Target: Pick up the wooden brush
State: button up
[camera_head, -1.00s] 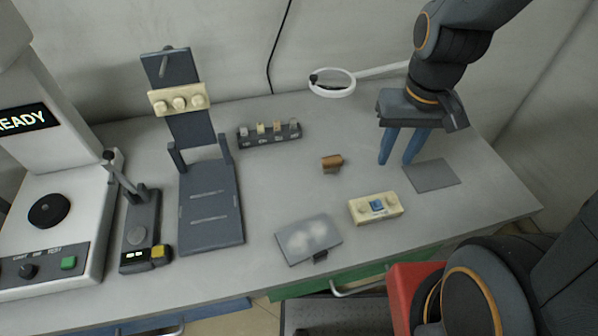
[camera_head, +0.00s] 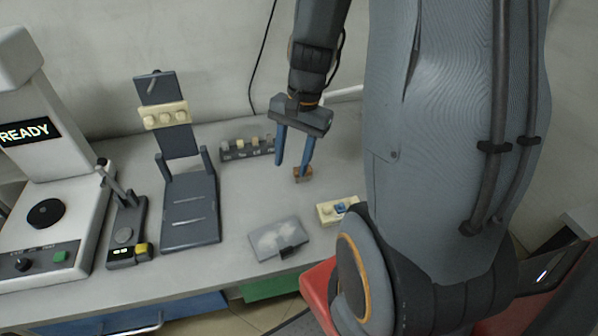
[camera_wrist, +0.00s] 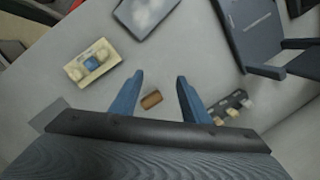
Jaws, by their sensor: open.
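The wooden brush (camera_head: 302,174) is a small brown block on the grey table, right of the middle in the head view. In the wrist view the brush (camera_wrist: 151,99) lies between my two blue fingers, nearer the left one. My gripper (camera_head: 292,168) is open and empty, with its fingers pointing down over the brush. It also shows at the bottom of the wrist view (camera_wrist: 158,82). In the head view the right finger partly covers the brush. I cannot tell the exact height of the fingertips above the table.
A cream block with a blue piece (camera_head: 338,209) and a grey plate with pale smudges (camera_head: 262,246) lie in front of the brush. A dark rack with small pegs (camera_head: 232,155) stands behind left. A dark stand (camera_head: 191,225) and a white READY machine (camera_head: 75,225) are farther left.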

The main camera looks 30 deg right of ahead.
jog(key=w+d+f+m+t+y+p, duration=0.1)
jog(key=w+d+f+m+y, duration=0.15)
jog(key=d+m, duration=0.7)
jog(key=shift+h, duration=0.25)
jog(key=shift+w+a+p+x, duration=0.15)
jog(key=shift+p+x, duration=0.15)
jog(key=shift+x, duration=1.05)
jog(key=shift+a+p+x, duration=0.15)
jog(key=shift+p+x, duration=0.15)
jog(key=shift+x, duration=1.05)
jog(key=shift+w+a+p+x, duration=0.15)
jog(key=shift+p+x, duration=0.15)
jog(key=shift+x, duration=1.05)
jog(key=shift+s+r, duration=0.1)
jog(key=shift+r, duration=0.1)
grip_shut()
